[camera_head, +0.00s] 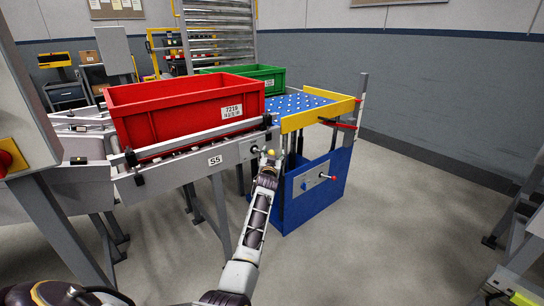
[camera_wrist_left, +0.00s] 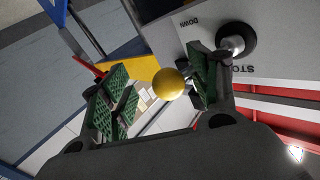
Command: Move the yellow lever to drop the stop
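The yellow lever's round knob (camera_wrist_left: 169,84) shows in the left wrist view, between the green-padded fingers of my left gripper (camera_wrist_left: 160,92). The fingers are apart; the knob looks nearer the right-hand finger, and I cannot tell whether they touch. The lever's pivot (camera_wrist_left: 236,39) sits on a grey plate (camera_wrist_left: 190,30) marked "DOWN" and "STOP". In the head view the yellow knob (camera_head: 271,153) is small, at the tip of my left gripper (camera_head: 268,163), beside the conveyor's side rail (camera_head: 225,155). I cannot make out the stop itself. My right gripper is not in view.
A red crate (camera_head: 190,112) labelled 7219 stands on the conveyor, and a green crate (camera_head: 262,74) is behind it. A blue lift table (camera_head: 315,190) with a yellow rim (camera_head: 305,119) stands at the conveyor's right end.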

